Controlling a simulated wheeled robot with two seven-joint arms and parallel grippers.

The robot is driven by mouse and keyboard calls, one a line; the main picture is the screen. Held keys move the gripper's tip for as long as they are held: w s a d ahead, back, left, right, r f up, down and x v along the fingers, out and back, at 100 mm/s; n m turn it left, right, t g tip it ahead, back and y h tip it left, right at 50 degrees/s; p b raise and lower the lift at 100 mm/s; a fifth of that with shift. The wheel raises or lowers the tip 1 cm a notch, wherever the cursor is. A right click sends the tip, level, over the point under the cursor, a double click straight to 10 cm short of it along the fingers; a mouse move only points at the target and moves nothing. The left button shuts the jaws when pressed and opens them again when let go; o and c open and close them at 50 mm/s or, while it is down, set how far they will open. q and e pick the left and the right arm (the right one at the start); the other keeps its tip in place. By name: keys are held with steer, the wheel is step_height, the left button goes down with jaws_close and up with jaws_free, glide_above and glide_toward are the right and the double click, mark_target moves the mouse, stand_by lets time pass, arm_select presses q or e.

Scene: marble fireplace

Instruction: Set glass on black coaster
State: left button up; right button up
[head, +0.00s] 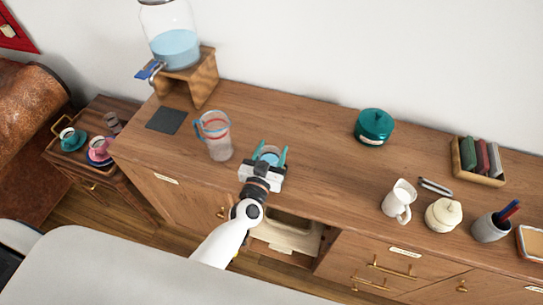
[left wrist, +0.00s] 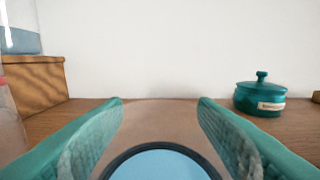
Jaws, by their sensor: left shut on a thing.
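The black coaster (head: 166,120) lies flat on the wooden counter below the water dispenser, with nothing on it. My left gripper (head: 270,150) is shut on a clear glass (head: 268,157) near the counter's front edge, to the right of the coaster. The glass holds blue liquid. In the left wrist view, the teal fingers (left wrist: 160,112) stand on either side of the glass (left wrist: 160,165). Whether the glass's base touches the counter is hidden. My right gripper is not in view.
The water dispenser (head: 172,45) sits on a wooden stand (head: 200,82) behind the coaster. A teal lidded pot (head: 374,126) stands to the right. An open drawer (head: 290,235) is below.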

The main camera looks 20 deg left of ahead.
arm_select(q)
steer(key=shift+r, duration=0.15)
steer(key=shift+f, duration=0.2)
steer(key=o, duration=1.6)
steer(key=shift+c, duration=0.2)
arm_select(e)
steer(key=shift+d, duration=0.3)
